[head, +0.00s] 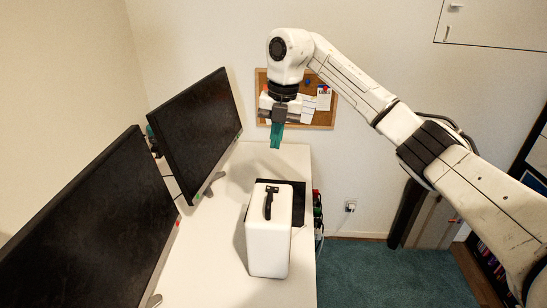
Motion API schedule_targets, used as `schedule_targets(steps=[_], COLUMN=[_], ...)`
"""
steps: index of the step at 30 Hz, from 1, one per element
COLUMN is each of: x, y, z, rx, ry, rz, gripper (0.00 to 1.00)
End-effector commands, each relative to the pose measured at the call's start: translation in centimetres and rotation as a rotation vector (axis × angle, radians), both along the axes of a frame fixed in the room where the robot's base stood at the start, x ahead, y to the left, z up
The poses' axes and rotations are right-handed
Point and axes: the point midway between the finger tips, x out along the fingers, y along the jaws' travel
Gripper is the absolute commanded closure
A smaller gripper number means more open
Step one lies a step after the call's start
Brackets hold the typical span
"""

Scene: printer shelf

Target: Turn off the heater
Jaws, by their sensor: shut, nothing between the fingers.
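A white upright box with a black handle on top (269,235) stands on the white desk. It may be the heater; no switch or dial shows on the sides I see. My gripper (276,146) has teal fingers that point down. It is shut and empty, in the air above the far part of the desk, in front of the corkboard in the picture. It is apart from the box, higher in the picture and slightly right of its handle.
Two dark monitors (195,130) (90,225) stand along the desk's left side. A black flat item (296,198) lies behind the box. A wall socket (350,206) with a cable is right of the desk (215,255). A corkboard (322,118) hangs behind. Teal carpet (390,280) is open at right.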

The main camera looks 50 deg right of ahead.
Motion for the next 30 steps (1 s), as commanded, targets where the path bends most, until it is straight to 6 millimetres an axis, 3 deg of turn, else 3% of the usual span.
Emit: schedule_targets(steps=[18,24,30], x=[1.0,1.2,1.2], y=[1.0,1.0,1.0], z=[-10.8,-12.6,-13.0], rx=[0.002,0.001,-0.001], ry=[0.002,0.001,-0.001], rz=[0.0,0.0,0.001], gripper=[1.0,1.0,1.0])
